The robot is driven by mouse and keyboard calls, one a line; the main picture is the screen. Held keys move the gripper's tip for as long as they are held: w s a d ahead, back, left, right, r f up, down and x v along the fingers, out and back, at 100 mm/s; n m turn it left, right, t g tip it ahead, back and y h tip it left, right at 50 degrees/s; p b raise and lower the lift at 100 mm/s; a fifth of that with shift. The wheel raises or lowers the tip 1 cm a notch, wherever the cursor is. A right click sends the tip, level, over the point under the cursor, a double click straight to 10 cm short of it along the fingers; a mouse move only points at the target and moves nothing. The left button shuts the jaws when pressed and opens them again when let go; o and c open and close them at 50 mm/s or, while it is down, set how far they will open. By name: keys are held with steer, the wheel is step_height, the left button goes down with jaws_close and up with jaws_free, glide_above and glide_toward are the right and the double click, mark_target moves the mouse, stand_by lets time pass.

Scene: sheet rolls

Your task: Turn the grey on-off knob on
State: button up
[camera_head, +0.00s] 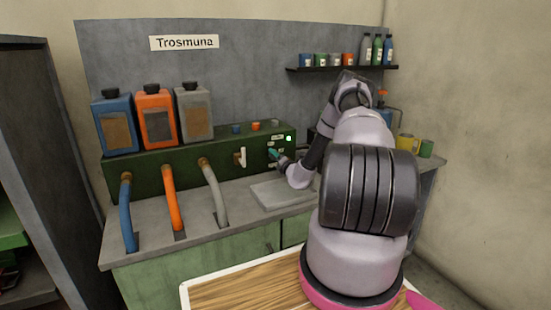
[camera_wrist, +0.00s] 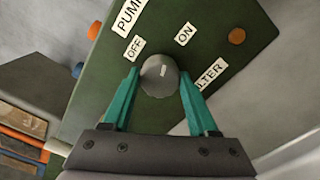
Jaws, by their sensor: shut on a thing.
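The grey on-off knob (camera_wrist: 154,84) is on the green panel (camera_wrist: 215,45) in the wrist view, with a small pale mark on its face. The OFF label (camera_wrist: 135,47) is at its upper left and the ON label (camera_wrist: 185,34) at its upper right. I cannot tell for sure which label the mark points to. My gripper (camera_wrist: 159,74) has its teal fingers on both sides of the knob and is shut on it. In the head view, my gripper (camera_head: 277,156) is at the panel's right end and hides the knob.
A lit green lamp (camera_head: 289,138) is on the panel, and a white handle (camera_head: 240,157) is left of my gripper. Blue, orange and grey canisters (camera_head: 194,112) stand on the housing. A pale board (camera_head: 270,196) lies on the counter below. Bottles (camera_head: 377,50) stand on a shelf.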

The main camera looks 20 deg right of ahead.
steer(key=shift+m, duration=2.3)
steer(key=o, duration=1.4)
steer(key=shift+c, duration=0.2)
steer(key=shift+s, duration=0.1)
steer(key=s, duration=1)
steer(key=shift+s+d, duration=0.2)
steer(key=shift+s, duration=0.15)
